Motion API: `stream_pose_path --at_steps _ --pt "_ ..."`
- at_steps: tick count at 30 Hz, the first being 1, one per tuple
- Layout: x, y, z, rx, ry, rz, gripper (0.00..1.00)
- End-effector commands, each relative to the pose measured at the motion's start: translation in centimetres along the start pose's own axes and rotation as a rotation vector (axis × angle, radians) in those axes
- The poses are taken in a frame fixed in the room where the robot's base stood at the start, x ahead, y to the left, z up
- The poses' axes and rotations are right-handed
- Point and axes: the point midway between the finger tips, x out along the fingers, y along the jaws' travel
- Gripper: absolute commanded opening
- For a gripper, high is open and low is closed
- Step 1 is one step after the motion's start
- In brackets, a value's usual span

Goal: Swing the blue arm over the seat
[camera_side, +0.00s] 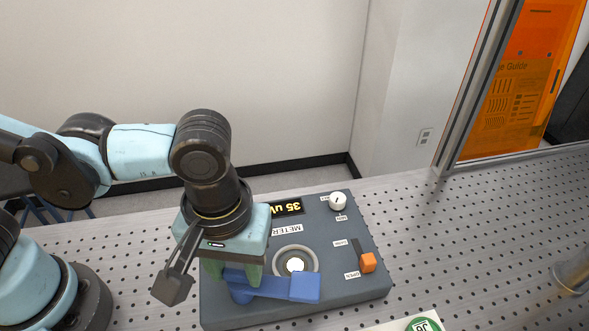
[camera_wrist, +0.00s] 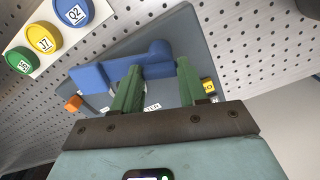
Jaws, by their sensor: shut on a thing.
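The blue arm (camera_side: 268,286) lies across the near part of the dark grey instrument box, with a round pivot at its left end and a square block (camera_side: 306,287) at its right end. My gripper (camera_side: 232,274) points down, its green fingers shut on the blue arm near the pivot. In the wrist view the blue arm (camera_wrist: 88,78) passes at the fingertips (camera_wrist: 156,72), the pivot (camera_wrist: 160,50) close by. The seat, a pale ring (camera_side: 296,249) with a bright white centre, shows behind the block, which overlaps its near edge in the side picture. The white centre stays visible.
The box (camera_side: 345,295) also carries a yellow-lit display (camera_side: 290,207), a white knob (camera_side: 337,201) and an orange slider (camera_side: 368,262). A card with coloured round pieces (camera_wrist: 72,12) lies beside the box on the perforated table (camera_side: 440,235). A metal post (camera_side: 574,276) stands at right.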

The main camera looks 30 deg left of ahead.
Motion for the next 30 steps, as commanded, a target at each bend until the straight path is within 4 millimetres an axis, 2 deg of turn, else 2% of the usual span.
stream_pose_path --at_steps 11,30 --pt "-0.02 -0.01 0.01 -0.110 -0.001 -0.002 0.00" --pt "-0.01 -0.02 0.04 -0.573 -0.002 -0.003 0.00"
